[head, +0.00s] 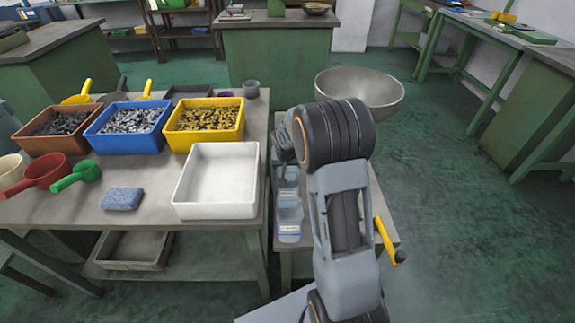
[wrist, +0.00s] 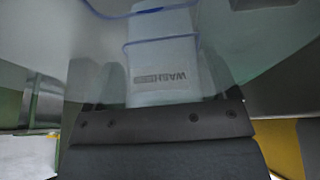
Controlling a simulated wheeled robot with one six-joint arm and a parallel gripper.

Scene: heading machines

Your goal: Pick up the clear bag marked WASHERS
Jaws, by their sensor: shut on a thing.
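My gripper (head: 284,148) reaches down over the narrow bench, left of my arm in the head view; its tips are mostly hidden there. In the wrist view its dark jaw (wrist: 165,124) crosses the picture, shut on clear plastic. A large see-through sheet with a blue edge spreads close to the camera. I cannot tell whether this bag or the nearer sheet is the one gripped. In the head view, clear bags (head: 289,222) stand in a row on the bench.
That table holds an empty white tray (head: 217,203), a yellow bin (head: 205,125), a blue bin (head: 126,140) and scoops. A large metal bowl (head: 360,92) is beyond my arm. Open floor lies right.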

